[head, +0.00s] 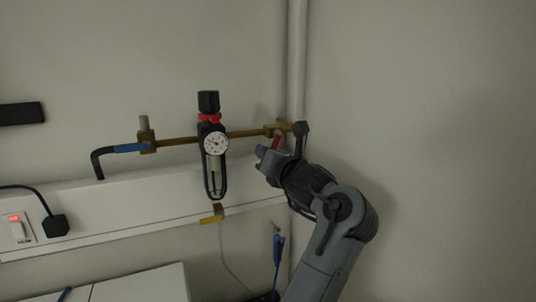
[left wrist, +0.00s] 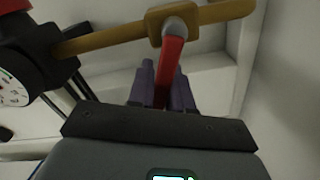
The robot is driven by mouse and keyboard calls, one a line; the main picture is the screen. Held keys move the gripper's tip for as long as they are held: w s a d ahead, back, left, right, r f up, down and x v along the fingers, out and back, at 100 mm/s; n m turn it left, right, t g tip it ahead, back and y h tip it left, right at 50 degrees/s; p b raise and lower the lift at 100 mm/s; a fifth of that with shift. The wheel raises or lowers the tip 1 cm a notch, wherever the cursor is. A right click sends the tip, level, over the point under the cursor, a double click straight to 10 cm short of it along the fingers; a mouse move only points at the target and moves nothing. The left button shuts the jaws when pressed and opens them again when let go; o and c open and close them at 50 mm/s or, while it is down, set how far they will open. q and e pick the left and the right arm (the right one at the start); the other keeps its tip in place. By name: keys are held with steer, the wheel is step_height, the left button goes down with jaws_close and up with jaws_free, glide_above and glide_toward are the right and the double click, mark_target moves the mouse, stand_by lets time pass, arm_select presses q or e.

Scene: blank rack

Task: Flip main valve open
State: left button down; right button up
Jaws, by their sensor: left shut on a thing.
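The main valve (head: 276,129) is a brass body at the right end of the brass pipe, near the wall corner. Its red lever (head: 277,141) hangs down and to the left of the valve in the head view. In the left wrist view the red lever (left wrist: 171,62) runs from the grey pivot on the brass body (left wrist: 212,14) down between purple fingertips. My left gripper (head: 266,154) is shut on the lever; it also shows in the left wrist view (left wrist: 164,84). The lever's lower end is hidden by the gripper. My right gripper is not in view.
A regulator with a round gauge (head: 215,143) and a black knob (head: 208,101) stands on the pipe (head: 178,141) left of the valve. A vertical pipe (head: 297,60) runs in the corner. A white ledge (head: 110,205) lies below. The right wall is bare.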

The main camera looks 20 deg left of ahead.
arm_select(q)
steer(key=m, duration=0.1)
steer(key=s+a+r+m, duration=0.1)
steer(key=m, duration=0.1)
steer(key=m+p, duration=0.1)
steer(key=m, duration=0.1)
steer(key=shift+s+a+r, duration=0.2)
steer(key=shift+r, duration=0.05)
steer(key=c, duration=1.1)
jaws_free()
